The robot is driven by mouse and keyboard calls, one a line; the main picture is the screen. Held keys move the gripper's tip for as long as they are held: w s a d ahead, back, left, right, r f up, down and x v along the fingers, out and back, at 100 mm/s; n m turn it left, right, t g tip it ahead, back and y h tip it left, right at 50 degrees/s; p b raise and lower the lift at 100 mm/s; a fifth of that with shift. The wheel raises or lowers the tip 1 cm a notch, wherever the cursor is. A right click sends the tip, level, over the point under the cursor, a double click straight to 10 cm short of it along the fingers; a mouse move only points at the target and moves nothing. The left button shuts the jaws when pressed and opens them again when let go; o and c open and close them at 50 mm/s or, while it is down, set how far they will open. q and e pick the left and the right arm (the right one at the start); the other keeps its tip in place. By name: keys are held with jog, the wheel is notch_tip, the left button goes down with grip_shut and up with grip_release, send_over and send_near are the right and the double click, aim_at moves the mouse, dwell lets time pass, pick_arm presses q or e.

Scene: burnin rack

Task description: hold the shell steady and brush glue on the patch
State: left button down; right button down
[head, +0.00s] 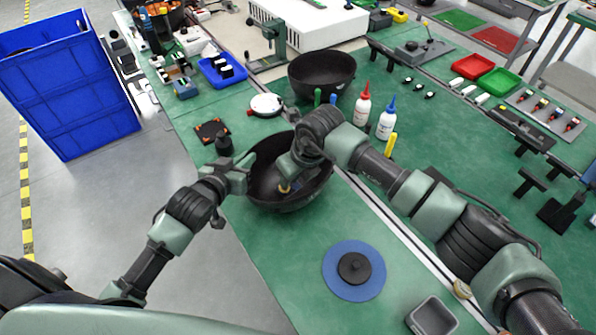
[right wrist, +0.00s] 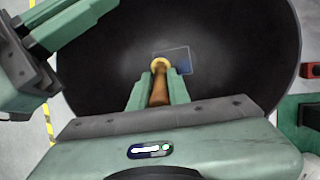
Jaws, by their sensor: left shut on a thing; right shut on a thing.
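The shell is a black bowl (head: 310,191) on the green bench, and it fills much of the right wrist view (right wrist: 245,45). My left gripper (head: 246,170) is shut on the shell's left rim. It also shows at the upper left of the right wrist view (right wrist: 80,22). My right gripper (head: 288,184) is inside the bowl, shut on the wooden handle of a brush (right wrist: 158,88). The patch (right wrist: 181,60) is a faint outlined rectangle with a bluish right part on the inner wall. The brush head overlaps its left part; contact is unclear.
A second black bowl (head: 322,84) stands behind. A red-capped bottle (head: 362,106) and a blue-capped bottle (head: 386,122) stand to the right. A blue disc (head: 338,284) with a black knob lies in front. A white-topped round item (head: 265,104) is behind the shell.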

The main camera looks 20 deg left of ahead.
jog(key=shift+s+a, duration=0.8)
jog(key=shift+s, duration=0.15)
jog(key=shift+w+d, duration=0.8)
jog(key=shift+w, duration=0.4)
jog(key=shift+w+d, duration=0.75)
jog(key=shift+w, duration=0.45)
jog(key=shift+w+d, duration=0.8)
jog(key=shift+w, duration=0.4)
jog(key=s+a, duration=0.1)
jog(key=s, duration=0.1)
jog(key=s+a, duration=0.3)
jog(key=s, duration=0.1)
jog(key=shift+s+a+f, duration=0.15)
jog(key=shift+s+a, duration=0.05)
jog(key=shift+s, duration=0.15)
jog(key=shift+s+a+r, duration=0.1)
jog(key=shift+s+r, duration=0.05)
jog(key=shift+r, duration=0.05)
notch_tip(320, 180, up, 8)
jog(key=shift+f, duration=0.2)
jog(key=shift+d, duration=0.25)
